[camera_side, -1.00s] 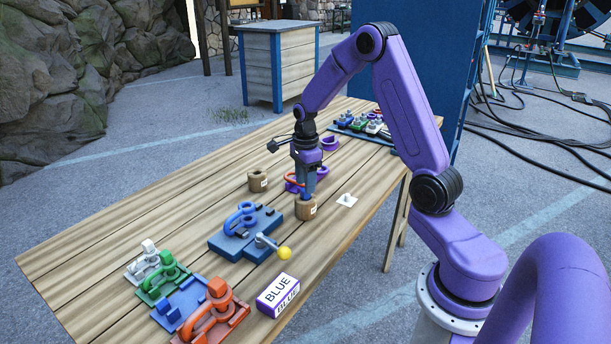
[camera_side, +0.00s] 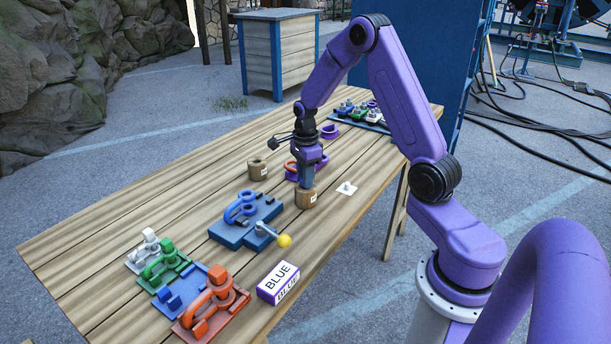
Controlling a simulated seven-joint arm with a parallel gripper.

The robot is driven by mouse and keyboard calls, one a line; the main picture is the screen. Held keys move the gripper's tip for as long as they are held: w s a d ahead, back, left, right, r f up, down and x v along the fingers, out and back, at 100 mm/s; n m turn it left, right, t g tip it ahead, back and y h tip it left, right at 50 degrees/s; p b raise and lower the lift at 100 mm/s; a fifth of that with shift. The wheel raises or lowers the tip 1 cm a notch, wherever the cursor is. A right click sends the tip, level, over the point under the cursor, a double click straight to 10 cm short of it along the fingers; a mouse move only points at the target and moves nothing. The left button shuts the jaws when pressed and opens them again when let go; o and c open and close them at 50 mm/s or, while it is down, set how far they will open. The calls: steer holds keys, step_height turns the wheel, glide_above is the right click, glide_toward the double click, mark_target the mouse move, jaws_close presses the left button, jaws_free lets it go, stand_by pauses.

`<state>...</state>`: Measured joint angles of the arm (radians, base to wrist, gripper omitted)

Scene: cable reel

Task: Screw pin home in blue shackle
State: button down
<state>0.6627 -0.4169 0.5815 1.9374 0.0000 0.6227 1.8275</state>
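The blue shackle (camera_side: 240,207) lies on a blue fixture block (camera_side: 247,226) in the middle of the table. A lever with a yellow ball knob (camera_side: 284,241) sticks out from the block's right side. My gripper (camera_side: 306,186) points down at a round wooden pot (camera_side: 306,198), behind and to the right of the block. Its fingertips are at or inside the pot's top. I cannot tell whether the fingers are open or shut, or whether they hold a pin. No pin can be made out clearly.
A second wooden pot (camera_side: 257,169) stands behind the blue block. A purple shackle (camera_side: 292,168) lies behind my gripper. White, green and orange shackles (camera_side: 213,290) sit on fixtures at the front left. A box marked BLUE (camera_side: 279,283) stands near the front edge.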

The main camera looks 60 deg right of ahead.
steer(key=shift+r, duration=3.6)
steer(key=shift+r, duration=0.35)
step_height(320, 180, up, 7)
steer(key=w+a, duration=0.4)
steer(key=a, duration=0.3)
steer(key=w+a, duration=0.5)
steer(key=a, duration=0.3)
step_height(320, 180, down, 9)
steer(key=shift+s, duration=0.15)
steer(key=shift+f, duration=1.1)
